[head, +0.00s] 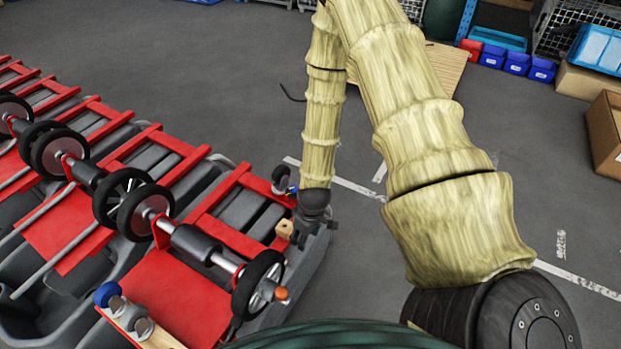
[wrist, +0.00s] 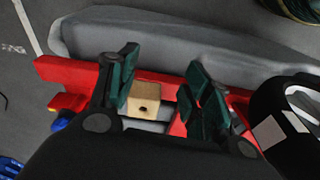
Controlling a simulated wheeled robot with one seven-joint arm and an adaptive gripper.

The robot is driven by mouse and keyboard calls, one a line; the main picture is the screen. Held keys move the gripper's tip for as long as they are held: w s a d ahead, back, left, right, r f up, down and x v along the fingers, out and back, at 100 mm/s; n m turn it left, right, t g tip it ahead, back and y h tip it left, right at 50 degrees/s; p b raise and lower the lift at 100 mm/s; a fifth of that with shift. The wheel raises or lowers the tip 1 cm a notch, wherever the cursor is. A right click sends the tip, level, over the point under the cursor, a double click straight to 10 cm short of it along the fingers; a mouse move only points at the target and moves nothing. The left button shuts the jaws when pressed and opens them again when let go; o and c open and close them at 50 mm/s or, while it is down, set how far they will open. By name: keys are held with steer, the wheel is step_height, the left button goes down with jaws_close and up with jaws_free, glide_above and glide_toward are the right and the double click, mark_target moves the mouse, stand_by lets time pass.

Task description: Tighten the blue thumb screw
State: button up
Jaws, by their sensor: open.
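A round blue knob (head: 107,294) sits at the front left corner of the nearest red frame in the head view, beside a grey knob. A smaller blue part (head: 292,188) shows beside my gripper at the frame's far corner. In the wrist view a blue part (wrist: 60,122) sits at the left, by a red and yellow piece. I cannot tell which of these is the thumb screw. My gripper (head: 304,236) is over the frame's right end. In the wrist view its fingers (wrist: 163,76) are apart, with a small wooden block (wrist: 146,98) showing between them, nearer the left finger.
Red frames (head: 175,285) with black wheels (head: 258,284) and grey tanks fill the left. An orange-tipped axle (head: 281,294) sticks out near the front. Blue bins (head: 517,63) and cardboard boxes (head: 606,130) stand at the back right. The grey floor between is mostly clear.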

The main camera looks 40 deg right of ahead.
steer(key=s+a+f+m, duration=0.1)
steer(key=s+a+f, duration=0.1)
steer(key=s, duration=0.4)
steer(key=s+a+f+m+g+b, duration=0.1)
steer(key=s+a+f, duration=0.2)
steer(key=s+a, duration=0.2)
steer(key=shift+s, duration=0.55)
steer(key=shift+f, duration=0.1)
